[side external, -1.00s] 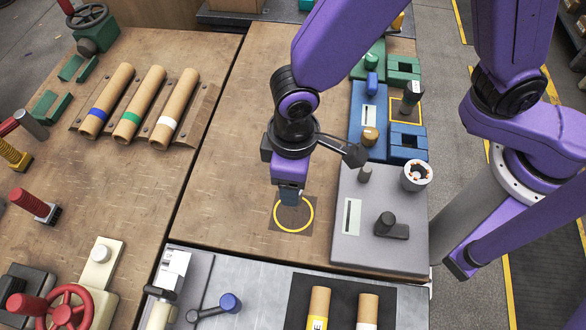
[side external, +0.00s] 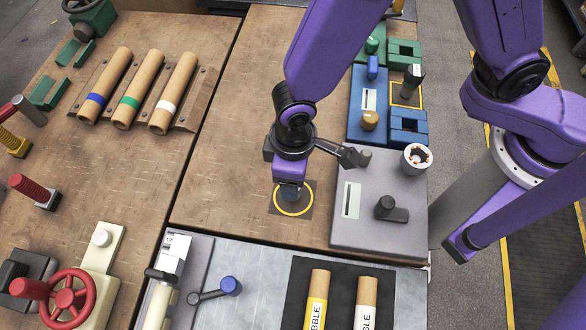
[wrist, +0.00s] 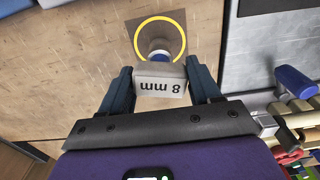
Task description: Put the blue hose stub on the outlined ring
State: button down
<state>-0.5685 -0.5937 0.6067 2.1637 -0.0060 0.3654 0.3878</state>
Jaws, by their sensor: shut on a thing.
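The outlined ring is a yellow circle (side external: 293,215) on a dark square patch of the wooden table, seen also in the wrist view (wrist: 160,17). My gripper (side external: 290,188) is over this ring, pointing down. In the wrist view my gripper (wrist: 161,85) is shut on a grey block-shaped part marked "8 mm" (wrist: 160,88). Beyond it a blue band (wrist: 160,54) shows inside the ring's outline; this looks like the blue hose stub. Its lower end is mostly hidden, and I cannot tell whether it touches the table.
A metal panel (side external: 255,250) with tubes is in front. The wood left of the ring is clear.

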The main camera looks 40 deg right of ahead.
jog(key=shift+f, duration=0.45)
dwell(0.5)
jog(key=shift+c, duration=0.8)
grip_release()
notch_tip(320, 180, up, 17)
jog(key=shift+r, duration=0.2)
